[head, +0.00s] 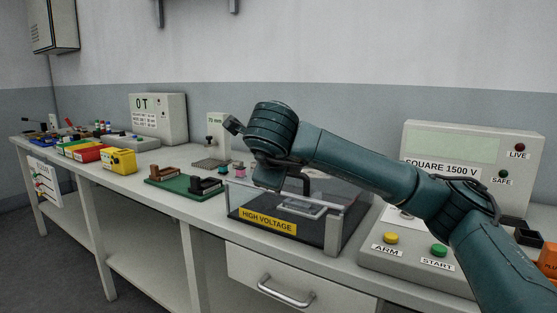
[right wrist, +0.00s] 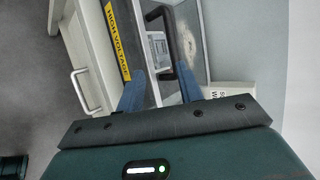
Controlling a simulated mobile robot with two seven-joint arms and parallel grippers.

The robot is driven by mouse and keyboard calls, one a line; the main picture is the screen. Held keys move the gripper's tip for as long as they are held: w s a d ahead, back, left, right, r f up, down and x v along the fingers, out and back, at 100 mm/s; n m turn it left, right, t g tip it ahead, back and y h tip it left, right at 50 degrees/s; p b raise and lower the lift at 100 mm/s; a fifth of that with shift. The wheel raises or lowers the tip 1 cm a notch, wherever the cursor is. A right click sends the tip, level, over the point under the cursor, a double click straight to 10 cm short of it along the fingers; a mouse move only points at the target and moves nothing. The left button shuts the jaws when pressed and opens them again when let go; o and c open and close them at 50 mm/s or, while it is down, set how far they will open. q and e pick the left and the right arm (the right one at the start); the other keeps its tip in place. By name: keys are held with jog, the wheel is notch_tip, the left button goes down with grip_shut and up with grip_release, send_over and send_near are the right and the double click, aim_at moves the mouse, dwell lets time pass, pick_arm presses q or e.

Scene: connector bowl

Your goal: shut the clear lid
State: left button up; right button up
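The clear box (head: 250,207) with a yellow HIGH VOLTAGE label stands on the bench in the head view. Its clear lid (head: 345,195) has a black handle (head: 306,181). The lid looks low over the box, but my arm covers part of it and I cannot tell if it is fully down. In the right wrist view the handle (right wrist: 160,22) and pane (right wrist: 190,38) lie beyond my right gripper (right wrist: 160,92). Its two blue fingers are spread apart with nothing held between them; in the head view they are hidden. My left gripper is not in view.
A grey console (head: 440,262) with ARM and START buttons stands right of the box, under my right arm. A green board (head: 183,189) and yellow bin (head: 119,161) are to the left. A drawer with a metal handle (head: 286,293) is below the box.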

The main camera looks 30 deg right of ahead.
jog(key=shift+v, duration=2.4)
jog(key=shift+w+d+r, duration=0.1)
jog(key=shift+w+r, duration=0.05)
